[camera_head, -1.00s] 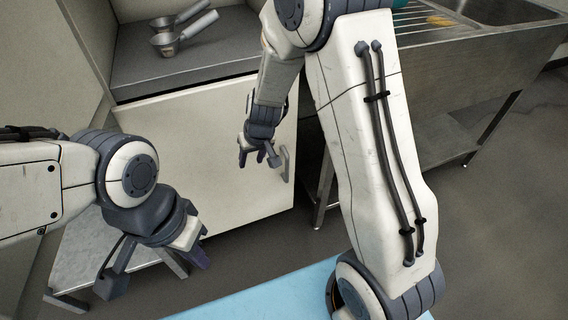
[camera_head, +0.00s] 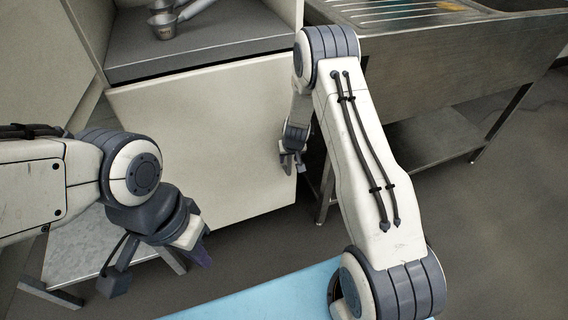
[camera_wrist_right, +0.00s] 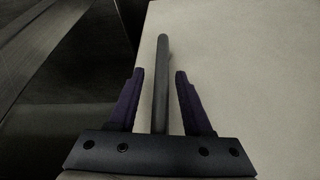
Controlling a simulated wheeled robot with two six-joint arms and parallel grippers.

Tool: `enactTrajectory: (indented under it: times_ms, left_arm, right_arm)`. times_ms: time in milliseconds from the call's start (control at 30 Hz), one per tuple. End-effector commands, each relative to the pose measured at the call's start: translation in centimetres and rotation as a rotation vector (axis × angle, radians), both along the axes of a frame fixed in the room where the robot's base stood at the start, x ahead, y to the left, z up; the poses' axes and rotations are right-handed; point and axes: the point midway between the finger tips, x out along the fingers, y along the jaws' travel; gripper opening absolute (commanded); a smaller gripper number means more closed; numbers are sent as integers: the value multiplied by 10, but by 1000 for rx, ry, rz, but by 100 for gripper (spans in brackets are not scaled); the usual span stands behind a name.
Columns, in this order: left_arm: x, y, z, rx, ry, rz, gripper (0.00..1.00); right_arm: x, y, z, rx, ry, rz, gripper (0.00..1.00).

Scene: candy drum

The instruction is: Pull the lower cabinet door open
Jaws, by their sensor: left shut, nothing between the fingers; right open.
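The lower cabinet door (camera_head: 205,140) is a cream panel below the grey counter, and it looks closed. Its bar handle is near the right edge, mostly hidden by my right gripper in the head view. In the right wrist view the grey handle (camera_wrist_right: 161,85) stands between the two fingers, with a gap on both sides. My right gripper (camera_head: 292,170) is open at the handle; its dark fingers also show in the wrist view (camera_wrist_right: 157,90). My left gripper (camera_head: 198,252) is shut and empty, low in front of the cabinet and away from the door.
Metal pans (camera_head: 170,20) stand on the grey counter (camera_head: 200,48) above the door. A metal sink table (camera_head: 440,70) with a lower shelf is to the right of the cabinet. A light blue surface (camera_head: 270,297) lies at the bottom. Grey floor is open at right.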

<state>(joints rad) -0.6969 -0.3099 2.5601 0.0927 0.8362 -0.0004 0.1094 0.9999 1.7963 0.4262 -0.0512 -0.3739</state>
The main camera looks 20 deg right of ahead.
Motion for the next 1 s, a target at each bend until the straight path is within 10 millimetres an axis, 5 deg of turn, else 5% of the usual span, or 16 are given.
enactTrajectory:
  times_ms: [433, 567, 1000]
  left_arm:
    - [0, 0, -3, 0, 0, 0, 0]
    - [0, 0, -3, 0, 0, 0, 0]
    - [0, 0, -3, 0, 0, 0, 0]
  right_arm:
    - [5, 1, -12, 0, 0, 3, 50]
    - [5, 1, -11, 0, 0, 3, 0]
    - [5, 1, -11, -1, 0, 4, 0]
